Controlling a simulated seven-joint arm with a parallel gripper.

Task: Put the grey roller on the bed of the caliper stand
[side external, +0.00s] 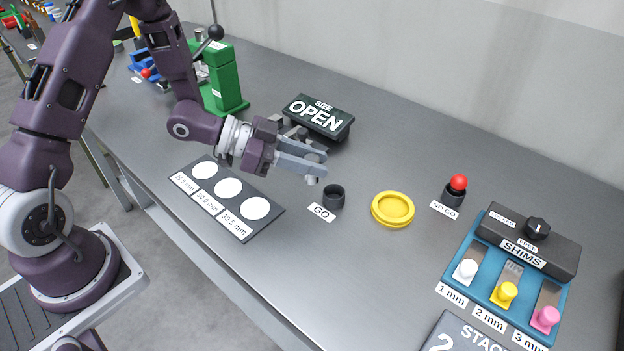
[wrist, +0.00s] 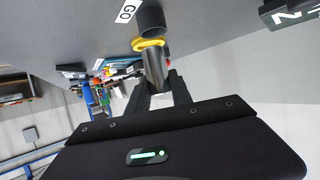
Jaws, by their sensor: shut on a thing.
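My gripper (side external: 314,168) is shut on the grey roller (side external: 312,181), whose light grey end shows just below the fingertips in the side external view. The wrist view shows the roller (wrist: 154,68) as a grey cylinder between the dark fingers. It is held above the table, just left of and above the dark GO cup (side external: 334,196). What I take for the caliper stand is the dark "SIZE OPEN" display (side external: 318,117) with grey parts behind my gripper. Its bed is mostly hidden by my gripper.
A yellow round dish (side external: 393,209) and a red-topped NO GO piece (side external: 456,190) stand to the right. A blue shim rack (side external: 490,245) is farther right. A dark board with white discs (side external: 228,188) lies left. A green press (side external: 222,80) stands behind. The front middle table is clear.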

